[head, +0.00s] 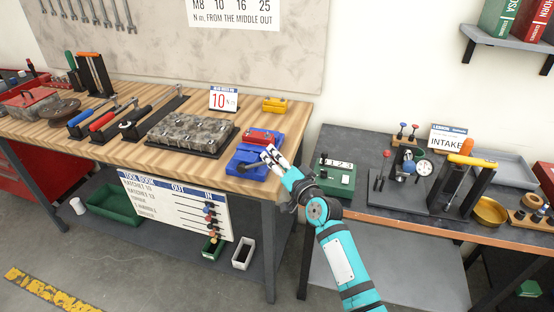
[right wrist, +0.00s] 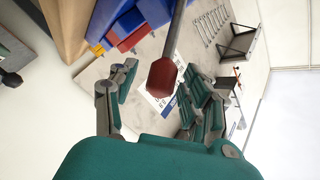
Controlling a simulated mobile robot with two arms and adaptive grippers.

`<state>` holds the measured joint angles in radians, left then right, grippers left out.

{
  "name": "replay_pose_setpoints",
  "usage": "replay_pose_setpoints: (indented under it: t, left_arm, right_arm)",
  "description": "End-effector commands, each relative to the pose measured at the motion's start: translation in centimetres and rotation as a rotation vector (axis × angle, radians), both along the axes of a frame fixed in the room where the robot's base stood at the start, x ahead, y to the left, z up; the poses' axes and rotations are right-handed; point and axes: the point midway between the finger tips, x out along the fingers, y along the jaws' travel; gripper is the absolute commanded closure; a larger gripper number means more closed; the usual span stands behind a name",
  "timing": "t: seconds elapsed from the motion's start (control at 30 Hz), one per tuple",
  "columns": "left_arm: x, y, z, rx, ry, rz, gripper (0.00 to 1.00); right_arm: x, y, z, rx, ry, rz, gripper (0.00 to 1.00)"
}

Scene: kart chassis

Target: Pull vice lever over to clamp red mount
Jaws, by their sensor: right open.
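The blue vice (head: 245,158) stands at the right end of the wooden bench. The red mount (head: 262,137) sits on its blue body. My right gripper (head: 271,156) is over the vice's front right side, fingers pointing toward it. In the right wrist view the gripper's fingers (right wrist: 160,84) are spread. The lever's dark red grip (right wrist: 164,76), on a grey rod, shows between the fingers, with gaps visible on both sides. Blue vice parts (right wrist: 118,18) show behind. In the head view the lever is not clearly seen near my fingers. My left gripper is out of view.
A grey engine block (head: 190,131) lies left of the vice, and an orange-yellow part (head: 275,104) lies behind it. A "10 Nm" sign (head: 223,99) stands at the back. To the right, a dark table (head: 365,150) carries a green box (head: 335,180) and other fixtures.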

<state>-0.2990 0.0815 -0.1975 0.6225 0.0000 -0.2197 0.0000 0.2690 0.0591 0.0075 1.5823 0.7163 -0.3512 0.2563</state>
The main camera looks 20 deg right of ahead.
Motion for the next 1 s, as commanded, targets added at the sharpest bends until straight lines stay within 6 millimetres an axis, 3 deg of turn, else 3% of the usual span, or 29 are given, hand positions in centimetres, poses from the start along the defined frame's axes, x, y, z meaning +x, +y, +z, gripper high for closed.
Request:
replay_pose_setpoints:
  t: [0.17,0.53,0.87,1.0]
  left_arm:
    - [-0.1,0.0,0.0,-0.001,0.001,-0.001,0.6]
    - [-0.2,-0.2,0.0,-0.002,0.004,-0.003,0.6]
    - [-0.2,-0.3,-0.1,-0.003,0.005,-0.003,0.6]
    - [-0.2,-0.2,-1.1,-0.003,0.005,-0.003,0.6]
  right_arm:
    - [0.0,0.0,0.0,0.0,0.0,0.0,0.52]
    - [0.0,0.0,0.0,0.0,-0.001,-0.001,1.0]
    - [0.0,-0.1,-0.1,0.0,0.0,-0.001,1.0]
    - [-0.1,-0.2,-0.7,0.013,-0.01,-0.001,1.0]
